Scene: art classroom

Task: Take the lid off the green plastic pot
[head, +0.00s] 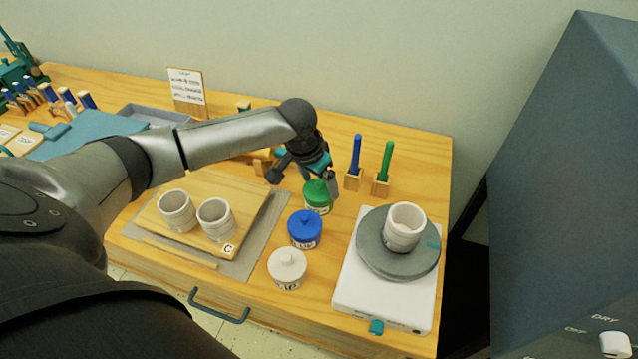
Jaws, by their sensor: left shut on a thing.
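The green plastic pot (318,206) stands on the wooden table, with its green lid (316,188) on top. A pale label shows low on the pot's front. My left gripper (326,183) reaches in from the left and points down at the pot. It is shut on the green lid at the top of the pot. The gripper hides part of the lid. I cannot tell whether there is a gap between lid and pot. My right gripper is not in view.
A blue pot (304,230) and a white pot (287,269) stand close in front. A wheel (372,256) with a cup is at right. Two upright tools in wooden blocks (380,187) stand behind right. A board (168,238) with two cups lies left.

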